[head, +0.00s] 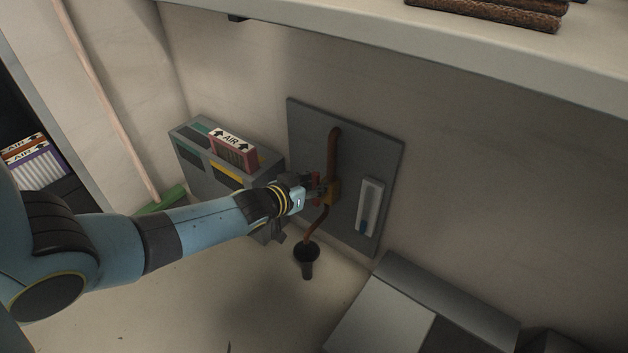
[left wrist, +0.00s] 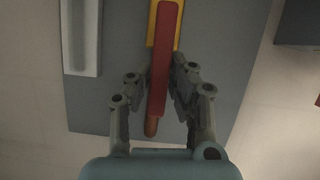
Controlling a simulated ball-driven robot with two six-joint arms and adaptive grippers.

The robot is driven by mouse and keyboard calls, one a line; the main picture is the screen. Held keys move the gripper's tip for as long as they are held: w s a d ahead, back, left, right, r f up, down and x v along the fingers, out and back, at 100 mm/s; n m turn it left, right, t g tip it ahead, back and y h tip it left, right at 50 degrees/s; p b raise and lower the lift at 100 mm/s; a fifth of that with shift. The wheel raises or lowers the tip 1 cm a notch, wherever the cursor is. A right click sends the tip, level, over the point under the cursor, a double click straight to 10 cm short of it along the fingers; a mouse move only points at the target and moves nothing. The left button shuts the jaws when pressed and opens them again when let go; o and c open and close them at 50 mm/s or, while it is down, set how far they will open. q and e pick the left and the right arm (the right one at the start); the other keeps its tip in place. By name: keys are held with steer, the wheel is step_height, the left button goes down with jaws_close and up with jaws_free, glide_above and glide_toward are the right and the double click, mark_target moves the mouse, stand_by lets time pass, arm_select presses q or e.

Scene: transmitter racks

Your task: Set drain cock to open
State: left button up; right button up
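The drain cock is a yellow-orange valve body (head: 333,193) on a brown pipe (head: 334,150), fixed to a grey wall panel (head: 300,125). Its red lever (head: 317,186) is partly hidden by my left gripper (head: 314,190). In the left wrist view the red lever (left wrist: 160,65) runs from the yellow body (left wrist: 153,22) down the picture, roughly in line with the pipe end (left wrist: 151,126). My left gripper's fingers (left wrist: 163,62) close in on both sides of the lever and appear to touch it. My right gripper is not in view.
A white holder (head: 370,205) with a blue piece is on the panel, right of the valve. A black funnel (head: 306,252) stands below the pipe. A grey box with a red AIR module (head: 233,150) is to the left. A shelf (head: 400,50) overhangs above.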

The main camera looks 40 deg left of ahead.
arm_select(q)
steer(key=o, duration=0.4)
steer(key=v, duration=1.2)
